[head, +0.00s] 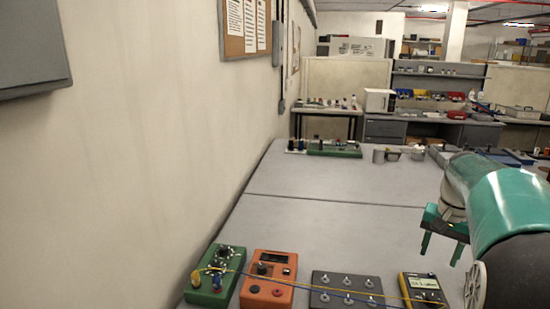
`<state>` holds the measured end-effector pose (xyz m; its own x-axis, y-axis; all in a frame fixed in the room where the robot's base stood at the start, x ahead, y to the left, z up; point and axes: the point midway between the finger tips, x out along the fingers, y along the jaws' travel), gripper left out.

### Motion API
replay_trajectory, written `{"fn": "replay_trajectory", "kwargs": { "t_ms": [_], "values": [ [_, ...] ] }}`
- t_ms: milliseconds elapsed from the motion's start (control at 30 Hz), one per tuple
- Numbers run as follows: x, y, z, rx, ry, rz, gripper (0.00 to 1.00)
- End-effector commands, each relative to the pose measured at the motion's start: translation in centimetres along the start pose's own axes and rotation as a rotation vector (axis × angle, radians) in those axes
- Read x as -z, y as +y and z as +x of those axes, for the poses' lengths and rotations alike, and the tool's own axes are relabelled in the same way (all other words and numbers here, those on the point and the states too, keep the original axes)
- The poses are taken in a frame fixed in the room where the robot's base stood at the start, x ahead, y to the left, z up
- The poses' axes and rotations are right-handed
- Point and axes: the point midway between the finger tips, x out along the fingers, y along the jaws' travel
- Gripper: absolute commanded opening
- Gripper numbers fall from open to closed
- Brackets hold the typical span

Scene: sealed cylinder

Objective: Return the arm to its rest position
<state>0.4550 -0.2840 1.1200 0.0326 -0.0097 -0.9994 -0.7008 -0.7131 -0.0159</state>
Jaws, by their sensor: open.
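My gripper (441,256) shows at the right of the head view, at the end of my teal arm (495,200). Its two green fingers point down and stand apart, with nothing between them. It hangs over the right side of the grey bench, above and behind a yellow multimeter (423,288), and looks clear of it. The arm is bent in from the right edge, and part of it is cut off by the frame.
The grey bench (320,215) runs along a left wall. A green box (214,272), an orange box (267,278) and a dark switch panel (346,289) line its near edge, with wires across them. Mid-bench is clear. Cups (379,156) and a green board (334,149) sit at the far end.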

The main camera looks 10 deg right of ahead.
Motion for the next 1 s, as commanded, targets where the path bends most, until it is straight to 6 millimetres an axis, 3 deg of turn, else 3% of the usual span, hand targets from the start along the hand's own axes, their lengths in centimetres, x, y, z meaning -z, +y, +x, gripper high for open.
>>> {"fn": "replay_trajectory", "kwargs": {
  "t_ms": [100,300,467,700,833,1000],
  "values": [
    [-4.0,-2.7,-1.8,0.030,0.055,-0.097,0.50],
    [-11.9,-6.4,-3.4,0.078,0.151,-0.279,0.50],
    [-18.3,-8.1,-3.5,0.114,0.230,-0.423,0.50],
    [-27.1,-8.9,-1.9,0.161,0.352,-0.634,0.50],
    [-30.2,-8.7,-0.6,0.179,0.404,-0.717,0.50],
    [-31.8,-8.5,0.3,0.187,0.432,-0.761,0.50]
  ]
}}
